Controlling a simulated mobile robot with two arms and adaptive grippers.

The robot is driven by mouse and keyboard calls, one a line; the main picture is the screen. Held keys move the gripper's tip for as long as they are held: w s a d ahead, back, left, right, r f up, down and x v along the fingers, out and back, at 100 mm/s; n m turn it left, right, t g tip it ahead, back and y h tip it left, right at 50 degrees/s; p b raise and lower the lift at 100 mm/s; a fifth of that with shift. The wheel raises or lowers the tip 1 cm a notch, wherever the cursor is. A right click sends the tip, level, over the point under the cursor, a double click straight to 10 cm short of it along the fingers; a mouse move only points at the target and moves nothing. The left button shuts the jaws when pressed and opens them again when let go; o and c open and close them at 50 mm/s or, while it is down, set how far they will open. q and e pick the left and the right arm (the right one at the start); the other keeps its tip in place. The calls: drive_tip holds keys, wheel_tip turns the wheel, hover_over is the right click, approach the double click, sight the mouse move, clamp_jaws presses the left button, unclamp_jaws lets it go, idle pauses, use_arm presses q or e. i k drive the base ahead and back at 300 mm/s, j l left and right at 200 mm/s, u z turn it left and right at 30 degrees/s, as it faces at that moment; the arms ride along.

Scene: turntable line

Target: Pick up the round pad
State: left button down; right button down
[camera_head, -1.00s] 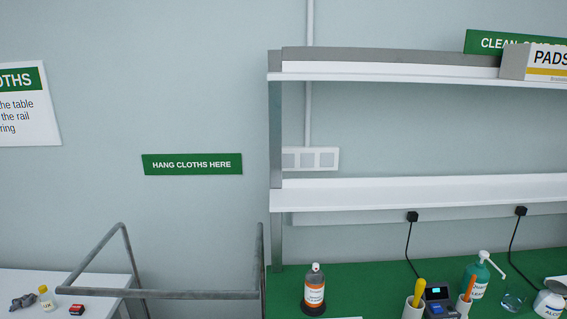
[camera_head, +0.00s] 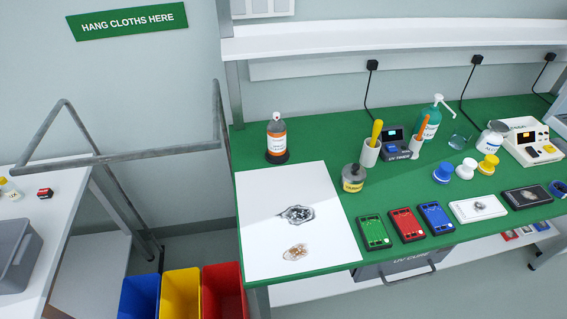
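Three small round knobbed pieces stand in a row on the green bench: a blue one (camera_head: 443,173), a white one (camera_head: 466,169) and a yellow one (camera_head: 488,165). They look like round pads with handles, but I cannot tell which one the task means. They sit behind the white tablet-like device and the dark one. Neither of my grippers is in view.
The green bench (camera_head: 330,178) carries a white sheet (camera_head: 292,220) with two stains, several coloured devices, an orange-labelled bottle (camera_head: 276,138), a pump bottle (camera_head: 430,122) and a white machine (camera_head: 530,140). A metal rail (camera_head: 150,153) and coloured bins (camera_head: 181,294) stand at left.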

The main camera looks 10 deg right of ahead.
sight(442, 175)
drive_tip(key=l+z, duration=0.1)
drive_tip(key=z, duration=0.4)
drive_tip(key=i+z, duration=0.1)
drive_tip(key=z, duration=0.35)
drive_tip(key=l+z, duration=0.1)
drive_tip(key=z, duration=0.4)
drive_tip(key=i, duration=0.05)
